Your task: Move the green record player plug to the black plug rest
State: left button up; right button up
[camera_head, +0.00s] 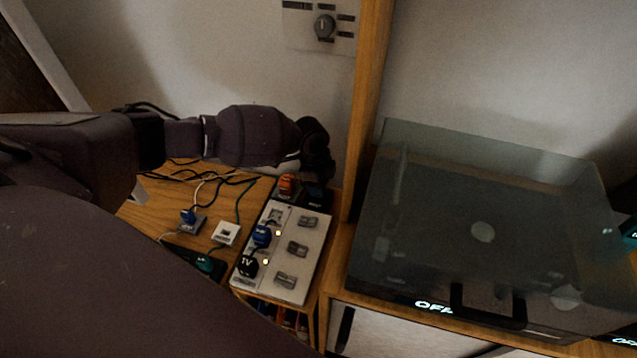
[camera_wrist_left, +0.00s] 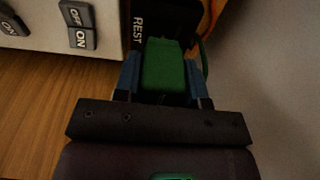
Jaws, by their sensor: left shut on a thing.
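The green record player plug (camera_wrist_left: 165,70) is between the blue fingers of my left gripper (camera_wrist_left: 165,82), which is shut on it. The black plug rest (camera_wrist_left: 140,22), marked REST, lies right at the plug's far end in the left wrist view; I cannot tell whether the plug touches it or is above it. In the head view the black rest (camera_head: 317,196) shows beside the power strip's upper end, partly under my left gripper (camera_head: 318,172), whose fingers and plug are hidden there. My right gripper is in neither view.
A white power strip (camera_head: 310,238) with switches holds a blue plug (camera_head: 262,236) and a black TV plug (camera_head: 248,266). An orange plug (camera_head: 287,185) sits close to the rest. Loose cables cross the wooden top at left. A wooden post and a covered record player (camera_head: 480,180) stand right.

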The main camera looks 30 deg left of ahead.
pick_arm(q)
jog(key=shift+f, duration=0.4)
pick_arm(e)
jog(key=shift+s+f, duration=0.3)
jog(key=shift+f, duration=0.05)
pick_arm(q)
jog(key=shift+f+b, duration=0.35)
jog(key=shift+f, duration=0.15)
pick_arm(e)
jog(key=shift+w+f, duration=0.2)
pick_arm(q)
jog(key=shift+f, duration=0.35)
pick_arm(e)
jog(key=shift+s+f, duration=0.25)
pick_arm(q)
jog(key=shift+f+b, duration=0.3)
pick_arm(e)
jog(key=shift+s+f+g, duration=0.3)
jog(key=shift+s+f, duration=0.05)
pick_arm(q)
jog(key=shift+f, duration=0.1)
jog(key=o, duration=1.1)
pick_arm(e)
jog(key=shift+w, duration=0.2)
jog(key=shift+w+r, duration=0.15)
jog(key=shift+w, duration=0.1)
